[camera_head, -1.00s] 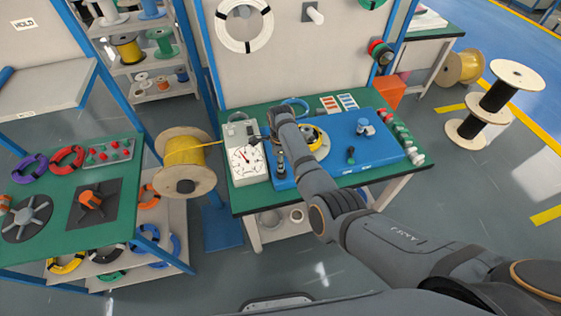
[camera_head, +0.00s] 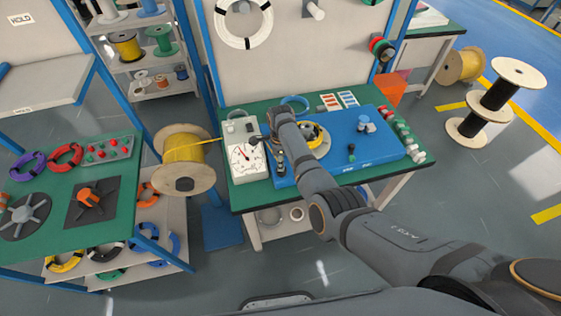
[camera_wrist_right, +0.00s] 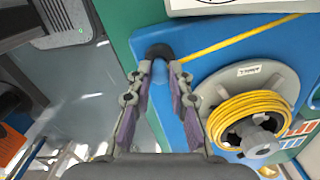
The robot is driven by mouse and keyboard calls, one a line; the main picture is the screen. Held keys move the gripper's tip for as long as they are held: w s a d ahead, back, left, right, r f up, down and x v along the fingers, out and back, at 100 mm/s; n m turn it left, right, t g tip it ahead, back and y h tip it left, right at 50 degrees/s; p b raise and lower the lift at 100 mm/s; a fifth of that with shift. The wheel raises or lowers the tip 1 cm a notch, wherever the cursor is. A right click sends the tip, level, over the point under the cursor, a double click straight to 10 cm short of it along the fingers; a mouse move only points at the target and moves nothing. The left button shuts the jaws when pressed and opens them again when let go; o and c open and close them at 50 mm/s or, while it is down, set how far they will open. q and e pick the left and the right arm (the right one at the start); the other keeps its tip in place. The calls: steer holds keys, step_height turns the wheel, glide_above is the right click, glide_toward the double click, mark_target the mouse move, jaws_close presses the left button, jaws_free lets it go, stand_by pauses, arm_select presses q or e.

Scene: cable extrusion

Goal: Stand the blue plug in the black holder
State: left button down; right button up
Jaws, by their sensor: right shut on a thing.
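My right gripper (camera_head: 273,152) is over the left end of the blue board (camera_head: 333,155), beside the white gauge box. In the right wrist view the two fingers (camera_wrist_right: 160,70) are closed in around a small pale-blue piece (camera_wrist_right: 160,76), which I take for the blue plug; the fingers hide most of it. A round black piece (camera_wrist_right: 159,50), probably the black holder, shows just past the fingertips. I cannot tell whether the plug sits in it or only lines up with it. My left gripper is not in view.
A yellow cable (camera_wrist_right: 235,40) runs near the fingertips. A yellow coil (camera_wrist_right: 250,112) on a grey disc lies to their right. The gauge box (camera_head: 246,162) stands close on the left. A light-blue knob (camera_head: 364,126) and a green-and-black piece (camera_head: 351,150) stand on the board.

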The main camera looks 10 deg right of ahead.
steer(key=shift+f, duration=0.25)
steer(key=o, duration=0.9)
steer(key=shift+o, duration=0.2)
steer(key=shift+r, duration=0.15)
step_height(320, 180, up, 8)
steer(key=p, duration=0.8)
